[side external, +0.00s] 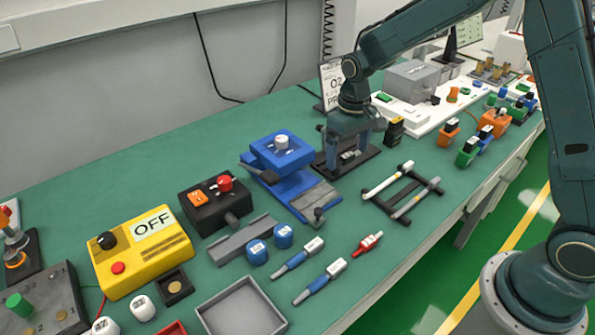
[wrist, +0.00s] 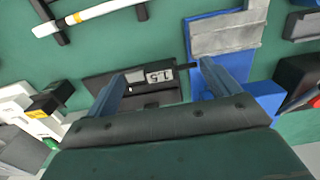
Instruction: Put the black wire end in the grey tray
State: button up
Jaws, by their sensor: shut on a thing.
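My gripper (side external: 348,150) is low over a dark flat base (side external: 368,161) at the middle back of the green table. It is shut on the black wire end, a dark piece with a light label (wrist: 159,76) that shows between the fingers in the wrist view; the fingers hide part of it. My gripper also shows in the wrist view (wrist: 165,75). I cannot tell whether the piece is clear of the base. The grey tray (side external: 207,309) is an open shallow box at the front edge in the side view, cut off below. It looks empty and is outside the wrist view.
A blue fixture (side external: 285,155) stands left of my gripper. A black box with a red knob (side external: 214,202), a grey channel (side external: 240,240), two blue cylinders and several labelled wire pieces lie toward the tray. A black rack (side external: 403,193) with rods is at right.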

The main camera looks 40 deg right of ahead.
aim_at(347, 154)
notch_tip(347, 154, up, 19)
jog(key=w+d+m, duration=0.2)
jog(key=w+m, duration=0.2)
jog(key=w, duration=1.3)
jog(key=shift+d+f, duration=0.2)
jog(key=shift+d, duration=0.1)
jog(key=shift+w+d+f+m, duration=0.15)
jog(key=shift+f+m, duration=0.05)
jog(key=shift+m, duration=0.1)
jog(key=shift+f, duration=2.45)
notch_tip(347, 154, down, 20)
jog(key=shift+f, duration=0.15)
